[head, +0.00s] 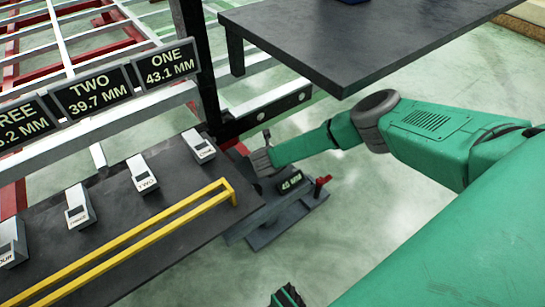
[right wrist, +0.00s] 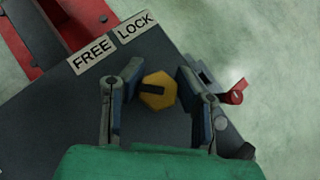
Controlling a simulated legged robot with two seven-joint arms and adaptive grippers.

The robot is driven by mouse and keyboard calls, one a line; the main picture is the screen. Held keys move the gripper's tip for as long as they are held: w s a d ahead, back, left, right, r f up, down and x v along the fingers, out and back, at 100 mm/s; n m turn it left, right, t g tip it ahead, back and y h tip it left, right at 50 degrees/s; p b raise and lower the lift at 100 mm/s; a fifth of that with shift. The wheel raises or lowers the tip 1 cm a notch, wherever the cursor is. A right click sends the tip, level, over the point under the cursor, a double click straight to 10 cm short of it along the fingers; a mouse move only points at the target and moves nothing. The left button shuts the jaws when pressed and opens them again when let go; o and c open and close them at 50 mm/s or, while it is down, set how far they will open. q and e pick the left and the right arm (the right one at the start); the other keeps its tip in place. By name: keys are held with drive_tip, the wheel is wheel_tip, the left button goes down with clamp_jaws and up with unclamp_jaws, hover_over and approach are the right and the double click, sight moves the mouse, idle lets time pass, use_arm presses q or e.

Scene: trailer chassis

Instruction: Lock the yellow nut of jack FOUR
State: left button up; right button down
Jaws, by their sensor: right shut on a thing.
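In the right wrist view, a yellow hexagonal nut (right wrist: 158,91) with a black bar sits on a dark plate. The bar points left, closer to the direction of the FREE label (right wrist: 92,55) than of the LOCK label (right wrist: 135,25). In the head view, my right gripper (head: 262,160) is at a grey jack (head: 265,228) with a small readout (head: 291,181), seemingly 43 MM. The jack's number is not legible; it stands near the control box marked ONE (head: 198,146). The nut is hidden there. My left gripper is not identifiable.
A sign panel ONE (head: 166,66) reads 43.1 MM and panel TWO (head: 92,93) 39.7 MM. A dark bench (head: 125,222) bears several control boxes and a yellow rail (head: 150,232). A red-handled part (head: 321,185) sits at the jack's right. A dark tabletop (head: 360,40) is above.

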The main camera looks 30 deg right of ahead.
drive_tip(key=m+g+h, duration=0.1)
drive_tip(key=m, duration=0.1)
drive_tip(key=m+g+h, duration=0.1)
drive_tip(key=m+g, duration=0.1)
drive_tip(key=m, duration=0.1)
drive_tip(key=shift+s, duration=0.15)
drive_tip(key=shift+a+m+g+h, duration=0.1)
drive_tip(key=shift+m+g+h, duration=0.3)
drive_tip(key=shift+m+g, duration=0.4)
drive_tip(key=shift+m, duration=0.3)
drive_tip(key=c, duration=1.2)
unclamp_jaws()
drive_tip(key=shift+a, duration=0.1)
drive_tip(key=shift+d, duration=0.25)
